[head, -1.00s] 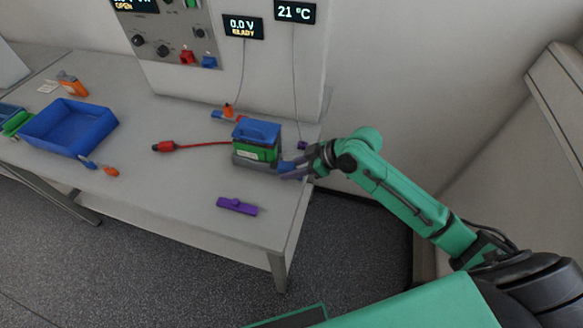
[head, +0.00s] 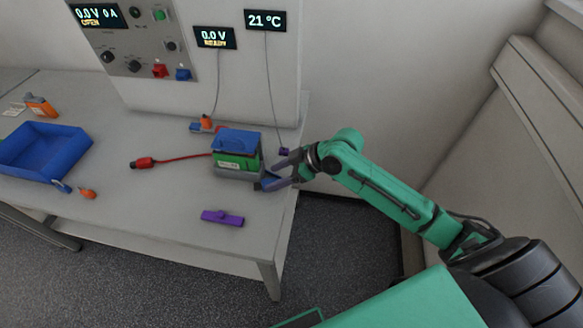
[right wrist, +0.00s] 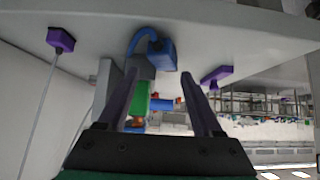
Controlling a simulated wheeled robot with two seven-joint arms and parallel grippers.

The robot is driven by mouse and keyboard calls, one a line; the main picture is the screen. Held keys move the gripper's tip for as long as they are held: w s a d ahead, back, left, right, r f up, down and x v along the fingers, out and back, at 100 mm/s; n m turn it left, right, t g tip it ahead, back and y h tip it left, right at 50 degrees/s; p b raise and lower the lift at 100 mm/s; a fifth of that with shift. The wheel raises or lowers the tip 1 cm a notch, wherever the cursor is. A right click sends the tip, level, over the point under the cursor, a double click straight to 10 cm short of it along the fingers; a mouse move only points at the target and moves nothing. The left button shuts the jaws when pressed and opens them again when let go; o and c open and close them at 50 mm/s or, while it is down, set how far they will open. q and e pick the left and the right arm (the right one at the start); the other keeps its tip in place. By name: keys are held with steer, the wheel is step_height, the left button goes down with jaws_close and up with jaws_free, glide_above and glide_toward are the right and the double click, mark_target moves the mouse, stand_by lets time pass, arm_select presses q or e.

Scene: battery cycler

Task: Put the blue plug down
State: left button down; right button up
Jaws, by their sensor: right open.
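The blue plug (head: 269,183) lies on the bench right beside the grey holder of the green battery (head: 236,161). In the right wrist view the blue plug (right wrist: 161,54) rests against the bench surface, with a short curved blue lead. My right gripper (head: 272,177) is open, its two dark purple fingers spread on either side of the plug. In the right wrist view the fingers (right wrist: 162,85) stand apart with a clear gap, and the plug shows beyond the gap. My left gripper is not in view.
A red plug (head: 144,163) on a red lead lies left of the battery. A purple bar (head: 222,218) lies near the front edge. A blue tray (head: 78,157) stands at left, with a small orange-handled tool (head: 87,194) before it. The bench's right edge is close to my gripper.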

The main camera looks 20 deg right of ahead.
steer(key=b+v, duration=0.1)
steer(key=v, duration=1)
